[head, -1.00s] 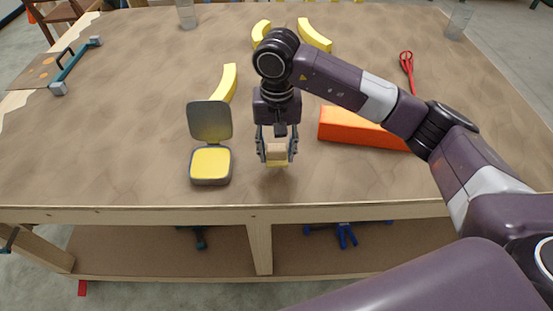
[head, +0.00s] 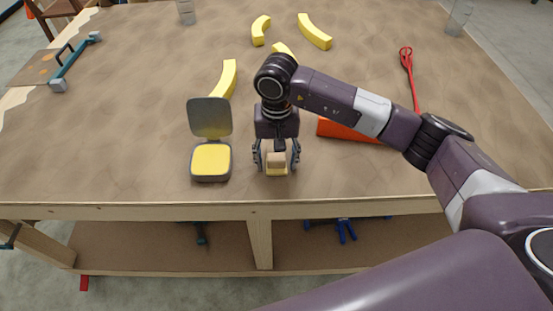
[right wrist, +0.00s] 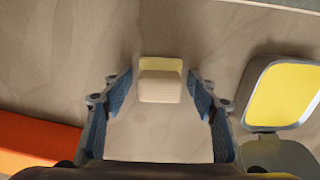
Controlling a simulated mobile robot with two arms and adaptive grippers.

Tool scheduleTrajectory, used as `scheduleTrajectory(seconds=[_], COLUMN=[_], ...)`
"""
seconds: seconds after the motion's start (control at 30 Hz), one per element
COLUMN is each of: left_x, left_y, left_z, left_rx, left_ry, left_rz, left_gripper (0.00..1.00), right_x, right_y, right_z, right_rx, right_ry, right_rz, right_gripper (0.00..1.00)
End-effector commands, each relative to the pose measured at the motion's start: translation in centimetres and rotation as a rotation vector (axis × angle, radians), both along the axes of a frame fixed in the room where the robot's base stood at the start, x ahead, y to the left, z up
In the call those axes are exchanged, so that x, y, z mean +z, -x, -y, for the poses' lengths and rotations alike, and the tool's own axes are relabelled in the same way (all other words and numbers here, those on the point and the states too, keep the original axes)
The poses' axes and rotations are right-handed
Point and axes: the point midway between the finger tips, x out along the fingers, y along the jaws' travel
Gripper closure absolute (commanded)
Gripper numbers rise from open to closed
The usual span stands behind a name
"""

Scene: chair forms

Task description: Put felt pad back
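A small block with a tan top and a yellow base (head: 277,169) rests on the table near its front edge; it also shows in the right wrist view (right wrist: 160,82). I cannot tell for sure whether it is the felt pad. My right gripper (head: 277,160) is open above and around it, pointing down. In the right wrist view its fingers (right wrist: 160,100) stand apart with a clear gap on both sides of the block. A grey case with a yellow inside (head: 211,160) lies left of the gripper, its lid up; it also shows in the right wrist view (right wrist: 285,95). My left gripper is not in view.
An orange bar (head: 345,131) lies right of the gripper, partly behind my arm. Several yellow curved pieces (head: 315,31) lie farther back. A red tool (head: 409,70) lies at right, a teal-handled tool (head: 72,65) at far left. The table front edge (head: 150,212) is close.

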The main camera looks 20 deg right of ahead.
Motion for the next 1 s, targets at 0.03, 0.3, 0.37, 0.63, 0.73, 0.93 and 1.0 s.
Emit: scheduleTrajectory(seconds=[0.03,0.3,0.37,0.63,0.73,0.93,1.0], left_x=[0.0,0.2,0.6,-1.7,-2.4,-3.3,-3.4], left_y=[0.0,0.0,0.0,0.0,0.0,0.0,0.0], left_z=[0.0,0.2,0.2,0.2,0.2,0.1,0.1], left_rx=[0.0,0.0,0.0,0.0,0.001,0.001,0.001], left_ry=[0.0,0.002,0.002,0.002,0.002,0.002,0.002], left_rz=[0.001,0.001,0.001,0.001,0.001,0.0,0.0], left_gripper=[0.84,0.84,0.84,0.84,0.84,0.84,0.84], right_x=[0.0,0.2,0.5,5.0,7.2,10.7,11.5], right_y=[0.0,0.0,0.0,-0.2,-0.2,-0.1,-0.1], right_z=[0.0,0.0,0.0,0.0,0.0,0.0,0.0], right_rx=[0.0,0.0,-0.001,0.001,0.0,-0.001,0.0], right_ry=[0.0,0.0,0.0,-0.001,0.0,0.0,0.0], right_rz=[0.0,0.0,0.0,0.009,0.006,0.004,0.003], right_gripper=[0.43,0.43,0.43,0.43,0.43,0.43,0.43])
